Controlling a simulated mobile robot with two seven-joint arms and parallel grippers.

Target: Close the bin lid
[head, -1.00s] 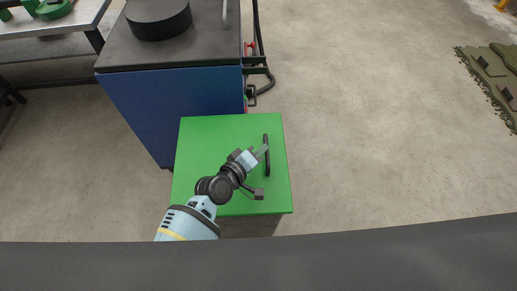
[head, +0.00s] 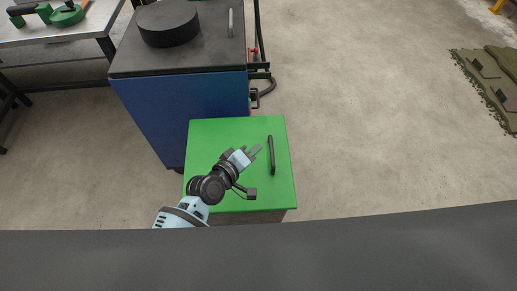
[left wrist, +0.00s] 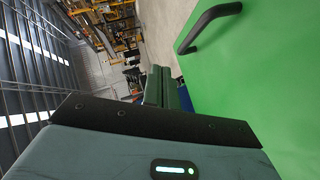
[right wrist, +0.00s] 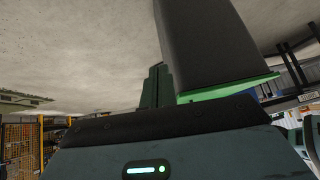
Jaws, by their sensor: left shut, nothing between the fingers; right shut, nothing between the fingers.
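The bin's green lid (head: 215,145) lies flat over the top of the bin, with a dark bar handle (head: 271,155) near its right side. The lid and handle also show in the left wrist view (left wrist: 255,85). In the right wrist view the dark bin body (right wrist: 205,45) appears upside down with the green lid edge (right wrist: 230,90) against it. My left gripper (head: 256,152) is above the lid, just left of the handle and apart from it, shut and empty. My right gripper (right wrist: 157,82) is shut and empty beside the bin; the head view does not show it.
A blue cabinet (head: 185,110) with a dark top stands directly behind the bin, with a hose (head: 266,85) at its right. A workbench (head: 60,38) with green tools is at the far left. The floor right of the bin is clear.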

